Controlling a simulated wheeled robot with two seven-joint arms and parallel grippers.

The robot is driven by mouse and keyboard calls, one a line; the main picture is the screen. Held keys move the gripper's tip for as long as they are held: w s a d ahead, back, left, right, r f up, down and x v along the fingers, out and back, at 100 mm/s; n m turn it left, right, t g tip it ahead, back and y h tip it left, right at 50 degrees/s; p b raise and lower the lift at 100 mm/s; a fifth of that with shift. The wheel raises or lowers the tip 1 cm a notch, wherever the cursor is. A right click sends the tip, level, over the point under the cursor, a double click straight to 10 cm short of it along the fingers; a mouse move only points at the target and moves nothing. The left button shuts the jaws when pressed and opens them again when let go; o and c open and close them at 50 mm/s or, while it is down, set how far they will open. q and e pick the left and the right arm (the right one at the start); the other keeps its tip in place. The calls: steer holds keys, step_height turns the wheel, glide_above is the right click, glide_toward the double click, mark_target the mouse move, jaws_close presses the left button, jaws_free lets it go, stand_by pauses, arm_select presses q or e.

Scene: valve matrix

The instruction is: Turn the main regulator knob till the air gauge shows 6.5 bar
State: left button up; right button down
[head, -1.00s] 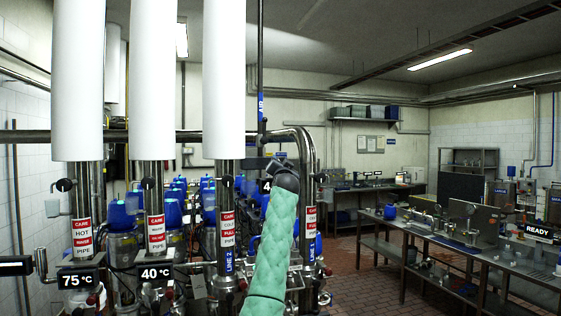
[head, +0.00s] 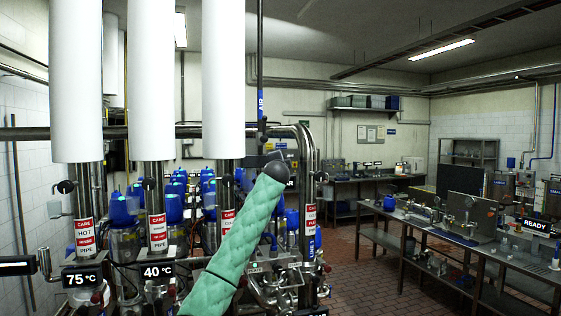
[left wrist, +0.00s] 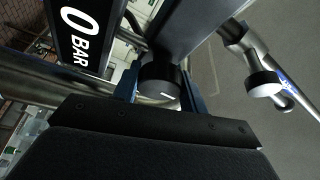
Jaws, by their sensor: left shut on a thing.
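The main regulator knob (left wrist: 160,84) is black with a short white mark on its face, in the left wrist view. My left gripper (left wrist: 158,90) is shut on it, with a blue finger on each side. In the head view my left gripper (head: 261,159) is a small dark shape at the end of my green-sleeved arm, by the upright air pipe. The gauge display (left wrist: 76,30) is black and tilted in the left wrist view; "0 BAR" is readable and any earlier digits are cut off. My right gripper is in neither view.
White-topped pipes (head: 151,80) with red warning labels stand at the left. Displays there read 75 °C (head: 81,280) and 40 °C (head: 157,271). A capped metal fitting (left wrist: 262,82) is near the gripper. A steel bench (head: 470,255) stands right; open floor lies between.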

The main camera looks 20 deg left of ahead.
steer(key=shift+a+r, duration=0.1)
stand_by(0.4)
arm_select(q)
steer(key=o, duration=1)
steer(key=shift+c, duration=0.2)
steer(key=shift+w+a+f, duration=0.1)
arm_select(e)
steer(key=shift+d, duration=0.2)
arm_select(q)
steer(key=shift+s+f+b, duration=0.1)
steer(key=shift+s+b, duration=0.2)
steer(key=shift+s, duration=0.05)
steer(key=r+b+v, duration=0.1)
steer(key=b+v, duration=0.3)
steer(key=v, duration=0.3)
steer(key=shift+f, duration=0.4)
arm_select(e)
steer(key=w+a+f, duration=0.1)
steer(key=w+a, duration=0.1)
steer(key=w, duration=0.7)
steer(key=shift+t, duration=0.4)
